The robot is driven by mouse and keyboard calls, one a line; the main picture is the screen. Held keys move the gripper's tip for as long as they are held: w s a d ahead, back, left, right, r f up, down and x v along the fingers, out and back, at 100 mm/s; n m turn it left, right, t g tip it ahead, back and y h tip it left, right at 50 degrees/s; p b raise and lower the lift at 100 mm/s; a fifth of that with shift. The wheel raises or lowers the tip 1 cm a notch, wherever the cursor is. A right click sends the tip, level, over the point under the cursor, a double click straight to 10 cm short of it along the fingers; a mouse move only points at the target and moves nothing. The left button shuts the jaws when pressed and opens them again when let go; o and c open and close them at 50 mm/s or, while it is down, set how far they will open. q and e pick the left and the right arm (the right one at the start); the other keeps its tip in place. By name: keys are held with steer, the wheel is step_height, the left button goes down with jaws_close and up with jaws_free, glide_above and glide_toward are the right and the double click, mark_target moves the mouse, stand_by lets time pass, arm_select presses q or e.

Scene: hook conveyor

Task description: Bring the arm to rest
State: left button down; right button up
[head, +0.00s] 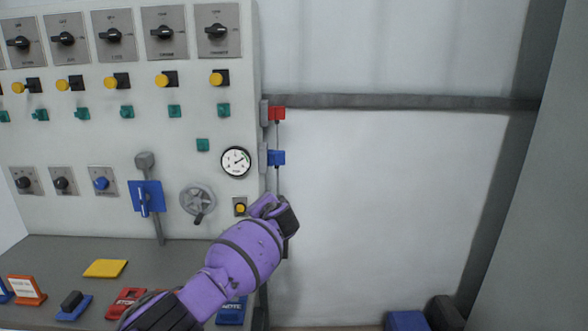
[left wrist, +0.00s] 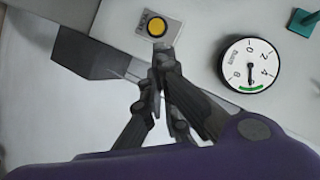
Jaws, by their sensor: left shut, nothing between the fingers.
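My left arm comes in from the lower part of the head view, and its purple wrist ends at my left gripper (head: 286,222), by the right edge of the control panel (head: 120,140). In the left wrist view my left gripper (left wrist: 163,62) is shut and empty. Its fingertips appear just below a yellow button (left wrist: 157,27) on a grey plate; I cannot tell whether they touch the panel. The same yellow button (head: 240,208) shows left of the gripper in the head view. The wrist partly hides the fingers there. My right gripper is not in view.
A round gauge (head: 236,161) and a handwheel (head: 198,201) are near the wrist. Red (head: 277,113) and blue (head: 277,157) blocks stick out at the panel edge. Several tags, one yellow (head: 105,268), lie on the shelf below. The white wall area at right is clear.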

arm_select(q)
steer(key=s+d+f+m+h, duration=0.2)
steer(key=s+d+f+h, duration=0.4)
steer(key=s+d+f, duration=0.3)
steer(key=s+d+f+n+h+p, duration=0.1)
steer(key=s+d+f+h+p, duration=0.1)
steer(key=s+f, duration=0.75)
steer(key=s+a+f+n+g, duration=0.1)
steer(key=s+a+f, duration=0.3)
steer(key=s, duration=1.2)
steer(key=s+a+f+n+g+y+p, duration=0.1)
steer(key=s+a+f+n, duration=0.3)
steer(key=s, duration=1.3)
steer(key=s+a+f+n+g+y+p, duration=0.1)
steer(key=s+a+f, duration=0.4)
steer(key=s, duration=1.1)
steer(key=shift+s+a+n+g, duration=0.45)
steer(key=shift+a+n, duration=0.35)
steer(key=shift+a, duration=0.4)
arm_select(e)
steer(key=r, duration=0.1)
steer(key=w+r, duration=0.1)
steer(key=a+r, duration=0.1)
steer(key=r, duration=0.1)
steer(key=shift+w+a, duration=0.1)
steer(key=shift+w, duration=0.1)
